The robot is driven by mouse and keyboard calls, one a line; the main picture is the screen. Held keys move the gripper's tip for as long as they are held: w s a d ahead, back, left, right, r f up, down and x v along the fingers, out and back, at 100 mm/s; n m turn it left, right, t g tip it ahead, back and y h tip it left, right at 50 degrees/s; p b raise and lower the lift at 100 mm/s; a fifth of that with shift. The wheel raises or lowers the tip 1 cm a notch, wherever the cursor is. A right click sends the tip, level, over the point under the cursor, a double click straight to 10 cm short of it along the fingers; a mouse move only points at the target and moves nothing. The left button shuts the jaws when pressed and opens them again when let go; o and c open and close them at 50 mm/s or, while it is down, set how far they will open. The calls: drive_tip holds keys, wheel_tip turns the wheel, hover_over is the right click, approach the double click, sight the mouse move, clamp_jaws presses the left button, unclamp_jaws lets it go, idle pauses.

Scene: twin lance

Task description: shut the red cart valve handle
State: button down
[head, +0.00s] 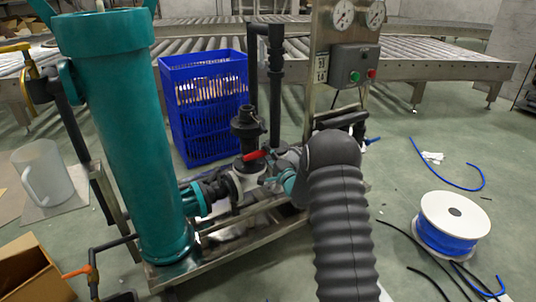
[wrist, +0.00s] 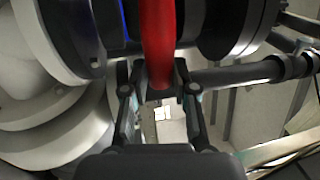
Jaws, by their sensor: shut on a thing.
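The red valve handle (head: 253,155) shows in the head view as a short red lever on the cart's pipework, beside the black valve fitting (head: 245,125). In the wrist view the red handle (wrist: 158,45) runs down from the top edge to between my fingertips. My gripper (wrist: 160,78) is shut on the handle's near end. In the head view my grey ribbed arm (head: 340,215) reaches in from the front, and its end hides most of my gripper and part of the pipework.
A tall teal cylinder (head: 125,130) stands on the cart at left. A blue crate (head: 205,110) is behind the pipes. A control box (head: 353,66) with gauges rises at the back. A blue hose spool (head: 450,225) and loose tubing lie on the floor at right.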

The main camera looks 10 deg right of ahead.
idle(0.5)
drive_tip(key=c, duration=0.9)
unclamp_jaws()
drive_tip(key=v, duration=1.2)
drive_tip(key=shift+f, duration=0.1)
